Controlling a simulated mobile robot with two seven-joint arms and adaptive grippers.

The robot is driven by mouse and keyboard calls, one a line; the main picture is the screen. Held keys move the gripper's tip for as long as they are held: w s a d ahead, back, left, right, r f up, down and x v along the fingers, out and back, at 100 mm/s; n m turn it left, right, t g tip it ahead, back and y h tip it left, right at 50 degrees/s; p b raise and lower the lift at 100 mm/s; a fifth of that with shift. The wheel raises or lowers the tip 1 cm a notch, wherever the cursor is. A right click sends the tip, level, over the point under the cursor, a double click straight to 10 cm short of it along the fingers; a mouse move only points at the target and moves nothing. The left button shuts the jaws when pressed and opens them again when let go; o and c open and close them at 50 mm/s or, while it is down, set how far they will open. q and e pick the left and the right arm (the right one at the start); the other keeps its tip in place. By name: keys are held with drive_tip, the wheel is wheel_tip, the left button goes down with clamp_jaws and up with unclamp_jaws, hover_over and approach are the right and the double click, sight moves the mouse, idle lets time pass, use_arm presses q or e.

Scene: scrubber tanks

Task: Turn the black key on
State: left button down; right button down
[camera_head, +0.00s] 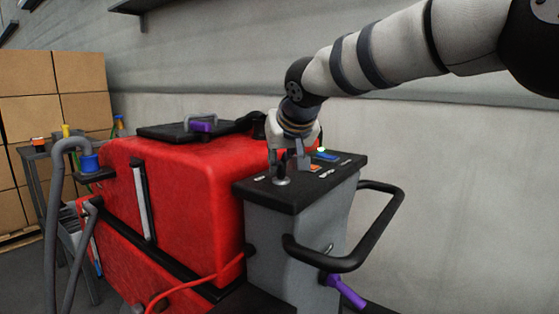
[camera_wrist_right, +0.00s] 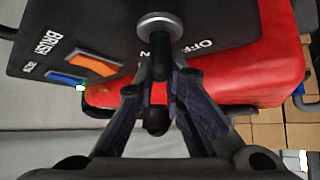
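The black key (camera_wrist_right: 156,122) stands in a round silver lock (camera_wrist_right: 160,24) on the black top panel of the scrubber. The lock also shows in the head view (camera_head: 282,181). In the right wrist view an "OFF" label lies to the right of the lock, and another label, partly hidden, lies below left. My right gripper (camera_wrist_right: 158,88) is at the panel, one finger on each side of the key. In the head view my right gripper (camera_head: 288,160) comes down over the lock and hides the key. My left gripper is not in view.
An orange switch (camera_wrist_right: 93,64) and a blue switch (camera_wrist_right: 66,78) sit beside the lock. The red scrubber tank (camera_head: 190,190) is left of the grey console (camera_head: 290,240). A black handle bar (camera_head: 395,215) juts out right. A pale wall stands behind; boxes (camera_head: 80,72) stand far left.

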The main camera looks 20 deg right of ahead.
drive_tip(key=m+h, duration=0.1)
drive_tip(key=m, duration=0.1)
drive_tip(key=m+h, duration=0.2)
drive_tip(key=shift+d+g+h, duration=0.2)
drive_tip(key=shift+g+h, duration=0.1)
drive_tip(key=shift+g, duration=0.1)
drive_tip(key=c, duration=1.7)
unclamp_jaws()
drive_tip(key=shift+o, duration=0.2)
drive_tip(key=v, duration=1.2)
drive_tip(key=shift+s, duration=0.1)
